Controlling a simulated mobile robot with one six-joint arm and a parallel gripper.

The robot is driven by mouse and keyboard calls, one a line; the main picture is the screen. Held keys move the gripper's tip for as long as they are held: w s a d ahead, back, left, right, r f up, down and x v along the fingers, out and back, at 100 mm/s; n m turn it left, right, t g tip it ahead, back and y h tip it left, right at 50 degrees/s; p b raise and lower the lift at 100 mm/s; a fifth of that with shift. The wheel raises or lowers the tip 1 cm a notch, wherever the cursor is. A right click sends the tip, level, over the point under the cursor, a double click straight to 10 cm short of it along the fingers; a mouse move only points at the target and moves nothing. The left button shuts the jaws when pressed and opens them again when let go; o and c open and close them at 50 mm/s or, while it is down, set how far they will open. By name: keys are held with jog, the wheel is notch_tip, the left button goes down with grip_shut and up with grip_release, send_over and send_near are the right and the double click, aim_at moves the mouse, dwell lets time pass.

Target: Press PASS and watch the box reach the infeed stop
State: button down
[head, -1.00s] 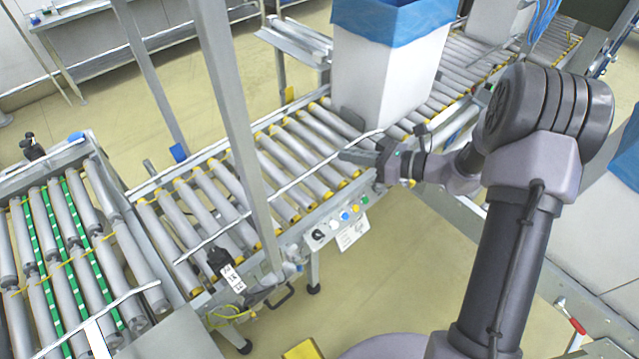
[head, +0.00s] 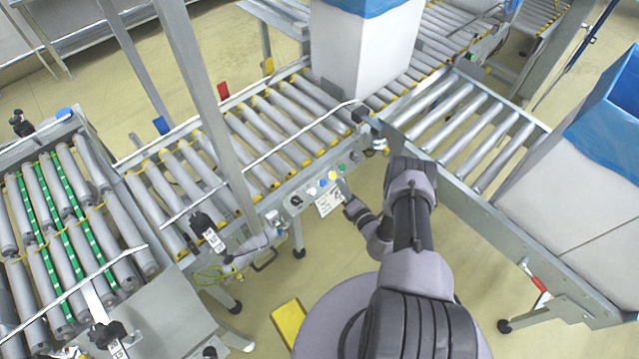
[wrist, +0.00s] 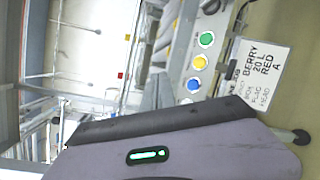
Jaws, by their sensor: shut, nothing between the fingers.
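A tall pale box (head: 365,55) with a blue liner over its rim stands upright on the roller conveyor (head: 215,152); its top is cut off in the head view. A button panel (head: 312,187) sits on the conveyor's near side. Green (wrist: 206,39), yellow (wrist: 199,61), blue (wrist: 193,84) and white buttons show in the wrist view; I cannot read which is PASS. My gripper (head: 341,184) is shut and empty, close to the panel and its card; I cannot tell whether it touches. The infeed stop is not clearly identifiable.
A card (wrist: 262,70) reading "BERRY 20 L RED A" hangs beside the buttons. Another blue-lined box (head: 575,190) stands at the right by a side roller section (head: 470,125). An upright post (head: 205,80) stands at the conveyor. Rollers left of the box are bare.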

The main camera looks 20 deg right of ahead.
aim_at(323, 183)
jog(key=w+f+b, duration=0.1)
jog(key=f+b, duration=0.1)
jog(key=w+a+f+b, duration=0.1)
jog(key=w+f+b, duration=0.1)
jog(key=b, duration=0.1)
jog(key=w+a+f+b, duration=0.1)
jog(key=w+f+b, duration=0.1)
jog(key=b, duration=0.1)
jog(key=shift+w+f, duration=0.25)
jog(key=shift+f, duration=0.05)
jog(key=shift+f, duration=0.1)
dwell(1.9)
jog(key=shift+w+a+f+b, duration=0.15)
jog(key=shift+w+f+b, duration=0.1)
jog(key=shift+b, duration=0.5)
